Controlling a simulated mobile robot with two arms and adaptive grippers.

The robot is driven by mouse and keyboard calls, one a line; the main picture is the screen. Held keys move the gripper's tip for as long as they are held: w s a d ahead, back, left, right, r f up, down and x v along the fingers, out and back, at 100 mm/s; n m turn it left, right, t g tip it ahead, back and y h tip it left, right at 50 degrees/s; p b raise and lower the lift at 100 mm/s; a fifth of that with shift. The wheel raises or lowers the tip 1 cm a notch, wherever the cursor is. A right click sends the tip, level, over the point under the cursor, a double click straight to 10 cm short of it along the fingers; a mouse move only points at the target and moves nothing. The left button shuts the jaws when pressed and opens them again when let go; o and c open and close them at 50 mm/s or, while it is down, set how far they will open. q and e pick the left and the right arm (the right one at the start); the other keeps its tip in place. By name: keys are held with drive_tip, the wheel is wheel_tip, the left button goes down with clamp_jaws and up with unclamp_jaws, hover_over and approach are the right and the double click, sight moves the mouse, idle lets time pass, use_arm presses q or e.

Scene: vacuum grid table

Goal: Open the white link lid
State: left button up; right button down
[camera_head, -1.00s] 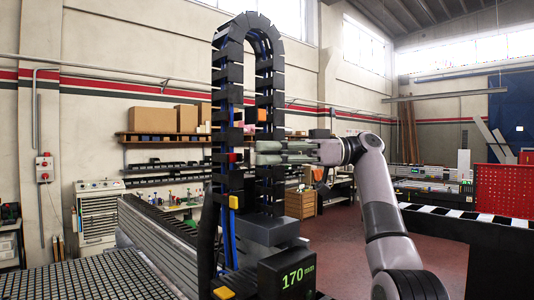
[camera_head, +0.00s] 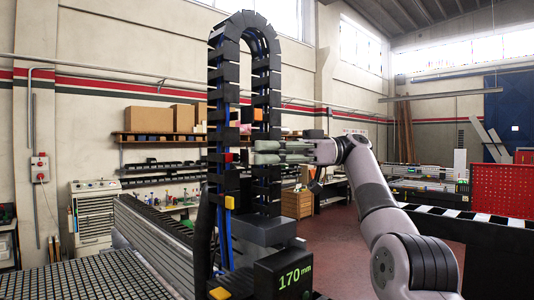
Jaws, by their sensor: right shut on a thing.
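The black cable chain (camera_head: 222,110) stands upright as a tall arch, with blue cables inside and several dark link lids along it. My right gripper (camera_head: 258,152) comes in from the right at mid-height. Its fingers are closed together at the right leg of the chain. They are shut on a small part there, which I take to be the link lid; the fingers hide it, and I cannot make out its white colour. My left gripper is not in view.
A dark box reading 170 mm (camera_head: 290,278) stands at the chain's foot. A grid table (camera_head: 90,278) lies at the lower left. Shelves with cardboard boxes (camera_head: 148,119) line the back wall. A red perforated panel (camera_head: 502,188) stands at the right.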

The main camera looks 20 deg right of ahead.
drive_tip(key=c, duration=1.8)
unclamp_jaws()
drive_tip(key=shift+a, duration=0.1)
drive_tip(key=shift+o, duration=0.2)
drive_tip(key=shift+w+d+m+t, duration=0.2)
drive_tip(key=shift+m+t, duration=0.3)
drive_tip(key=shift+t, duration=0.3)
drive_tip(key=shift+s, duration=0.1)
